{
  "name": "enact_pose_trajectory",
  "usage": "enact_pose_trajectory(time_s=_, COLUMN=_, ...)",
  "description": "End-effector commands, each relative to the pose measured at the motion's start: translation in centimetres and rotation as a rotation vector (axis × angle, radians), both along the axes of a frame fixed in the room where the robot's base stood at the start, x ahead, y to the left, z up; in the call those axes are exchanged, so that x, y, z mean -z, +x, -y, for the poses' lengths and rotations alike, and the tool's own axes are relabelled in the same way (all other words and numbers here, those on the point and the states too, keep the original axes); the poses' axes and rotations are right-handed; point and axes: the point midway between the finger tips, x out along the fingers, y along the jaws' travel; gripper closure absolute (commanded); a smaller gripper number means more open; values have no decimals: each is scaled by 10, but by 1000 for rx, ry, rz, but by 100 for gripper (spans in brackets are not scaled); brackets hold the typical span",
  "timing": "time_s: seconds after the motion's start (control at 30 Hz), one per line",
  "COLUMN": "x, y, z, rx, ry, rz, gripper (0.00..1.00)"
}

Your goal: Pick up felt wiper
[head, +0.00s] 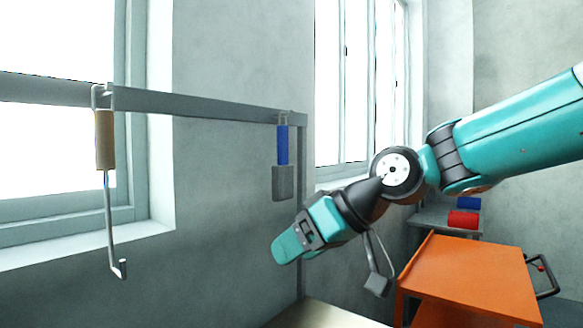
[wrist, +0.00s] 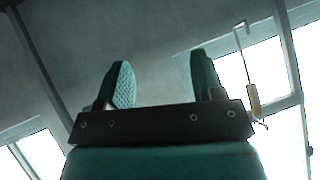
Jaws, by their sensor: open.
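The felt wiper, which I take to be the tool with a blue handle and grey block (head: 283,182), hangs upright from the rail's right end in the head view. I cannot make it out in the wrist view. My gripper (head: 284,249) is below the wiper in the head picture, pointing down and left, apart from it. In the wrist view my gripper (wrist: 162,82) shows two textured fingers spread apart with nothing between them.
A grey rail (head: 200,106) runs along the wall by the windows. A hooked rod with a tan handle (head: 105,140) hangs at its left end; it also shows in the wrist view (wrist: 253,98). An orange cart (head: 465,275) stands right, before a shelf with a red roll (head: 463,220).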

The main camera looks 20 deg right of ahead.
Motion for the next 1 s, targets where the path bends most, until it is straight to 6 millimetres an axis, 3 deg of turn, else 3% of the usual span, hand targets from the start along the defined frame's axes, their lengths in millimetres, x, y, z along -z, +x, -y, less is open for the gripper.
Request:
enact_pose_trajectory(time_s=0.03, x=-35, y=43, z=24, rx=46, ry=54, rz=113, gripper=38)
enact_pose_trajectory(time_s=0.13, x=-95, y=102, z=70, rx=104, ry=144, rz=341, gripper=38)
enact_pose_trajectory(time_s=0.2, x=-129, y=127, z=102, rx=132, ry=186, rz=475, gripper=38)
enact_pose_trajectory(time_s=0.3, x=-162, y=145, z=135, rx=156, ry=223, rz=612, gripper=38)
enact_pose_trajectory(time_s=0.4, x=-180, y=154, z=151, rx=165, ry=241, rz=684, gripper=38)
enact_pose_trajectory(time_s=0.53, x=-187, y=168, z=144, rx=162, ry=250, rz=704, gripper=38)
enact_pose_trajectory(time_s=1.0, x=-186, y=245, z=85, rx=162, ry=246, rz=701, gripper=38)
